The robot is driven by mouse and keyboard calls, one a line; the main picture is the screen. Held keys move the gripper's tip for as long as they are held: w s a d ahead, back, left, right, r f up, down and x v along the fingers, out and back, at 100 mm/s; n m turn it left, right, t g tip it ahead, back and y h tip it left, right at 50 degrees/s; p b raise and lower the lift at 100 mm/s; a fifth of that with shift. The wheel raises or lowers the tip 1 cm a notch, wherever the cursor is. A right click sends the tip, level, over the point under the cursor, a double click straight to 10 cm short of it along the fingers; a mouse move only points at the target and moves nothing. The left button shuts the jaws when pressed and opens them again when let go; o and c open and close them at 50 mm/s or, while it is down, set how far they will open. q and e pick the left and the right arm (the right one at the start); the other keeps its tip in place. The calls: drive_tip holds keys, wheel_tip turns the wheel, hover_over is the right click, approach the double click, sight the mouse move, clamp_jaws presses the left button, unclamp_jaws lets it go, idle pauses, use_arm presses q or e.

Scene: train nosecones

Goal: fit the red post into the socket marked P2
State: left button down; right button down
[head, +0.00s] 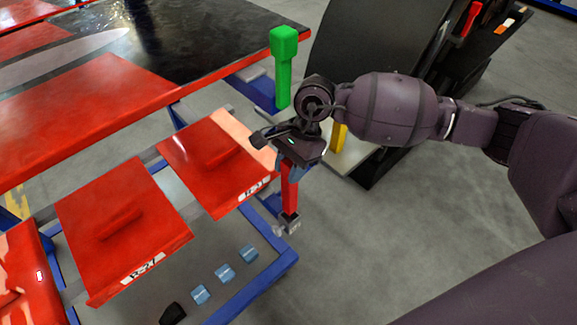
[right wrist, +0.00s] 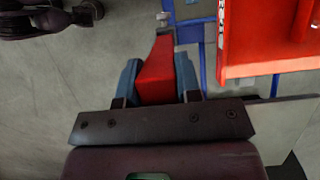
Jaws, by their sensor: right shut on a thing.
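The red post (head: 289,188) hangs roughly upright below my right gripper (head: 291,165), which is shut on its upper part. The right wrist view shows the post (right wrist: 157,75) between the blue fingertips of the right gripper (right wrist: 158,85). The post's dark lower end is at a small grey fitting (head: 291,224) near the blue frame's corner. I cannot tell whether the end is inside it or just above or in front of it. No P2 mark is readable.
Red panels with white labels (head: 125,225) lie left of the post on the blue frame (head: 262,285). Several light-blue pieces (head: 225,273) sit along the frame. A green post (head: 284,70) and a yellow post (head: 339,136) stand behind.

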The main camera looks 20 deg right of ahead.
sight(285, 195)
use_arm(q)
drive_tip(key=shift+s+f, duration=0.15)
drive_tip(key=shift+s, duration=0.05)
use_arm(e)
drive_tip(key=shift+f, duration=0.35)
drive_tip(key=shift+f+b, duration=0.6)
drive_tip(key=shift+f, duration=0.7)
drive_tip(key=shift+f+b, duration=0.4)
drive_tip(key=shift+f, duration=0.7)
use_arm(q)
drive_tip(key=shift+w+d+m, duration=0.2)
drive_tip(key=shift+w+m, duration=0.1)
drive_tip(key=shift+w, duration=0.3)
use_arm(e)
drive_tip(key=shift+f, duration=0.1)
use_arm(q)
drive_tip(key=shift+s+f, duration=0.15)
drive_tip(key=shift+s, duration=0.05)
drive_tip(key=shift+s+a+f, duration=0.1)
drive_tip(key=shift+s+f, duration=0.05)
drive_tip(key=shift+s, duration=0.2)
drive_tip(key=shift+w+r, duration=0.4)
drive_tip(key=shift+w, duration=0.15)
